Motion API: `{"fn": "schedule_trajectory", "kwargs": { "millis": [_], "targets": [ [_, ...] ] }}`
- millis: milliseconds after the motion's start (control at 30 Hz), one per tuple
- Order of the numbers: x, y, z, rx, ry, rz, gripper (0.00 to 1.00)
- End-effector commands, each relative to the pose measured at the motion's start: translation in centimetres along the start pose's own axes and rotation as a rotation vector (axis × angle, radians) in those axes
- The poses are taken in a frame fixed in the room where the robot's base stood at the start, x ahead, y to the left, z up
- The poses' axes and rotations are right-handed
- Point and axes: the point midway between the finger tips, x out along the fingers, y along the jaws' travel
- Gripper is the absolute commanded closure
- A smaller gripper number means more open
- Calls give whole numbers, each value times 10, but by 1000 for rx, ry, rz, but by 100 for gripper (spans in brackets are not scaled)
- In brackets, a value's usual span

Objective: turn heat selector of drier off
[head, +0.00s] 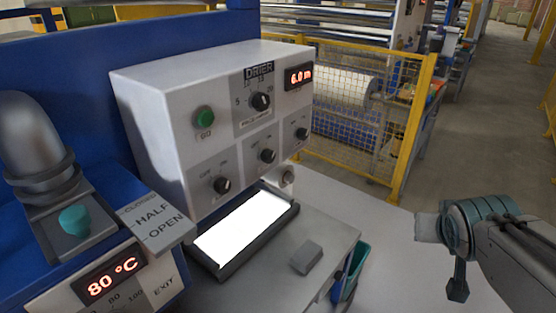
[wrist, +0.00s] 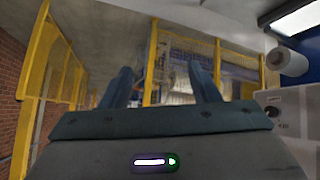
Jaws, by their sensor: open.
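The drier control box (head: 150,130) is a pale panel labelled DRIER, left of centre in the head view. It has a large black dial (head: 261,101) with numbers, and below it three small black knobs: left (head: 221,185), middle (head: 267,156) and right (head: 302,133). Their small labels are too blurred to tell which is the heat selector, or its setting. My gripper (wrist: 163,85) is open and empty in the wrist view, its two fingers apart. In the head view my arm is at the right, well away from the box and touching nothing.
A green button (head: 204,117) and a red 6.0 m display (head: 298,77) are on the box. Below are a lit white screen (head: 243,228) and a small grey block (head: 307,257). A yellow mesh fence (head: 350,120) stands behind.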

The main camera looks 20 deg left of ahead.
Motion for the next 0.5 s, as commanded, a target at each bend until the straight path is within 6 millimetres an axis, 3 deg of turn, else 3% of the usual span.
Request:
{"fn": "schedule_trajectory", "kwargs": {
  "millis": [33, 100, 300, 500],
  "targets": [
    [17, -5, -15, -28, 76, -5, 45],
    [30, -14, -43, -69, 198, -25, 45],
    [55, -61, -107, -192, 513, -178, 45],
    [64, -133, -134, -314, 752, -468, 45]
  ]
}}
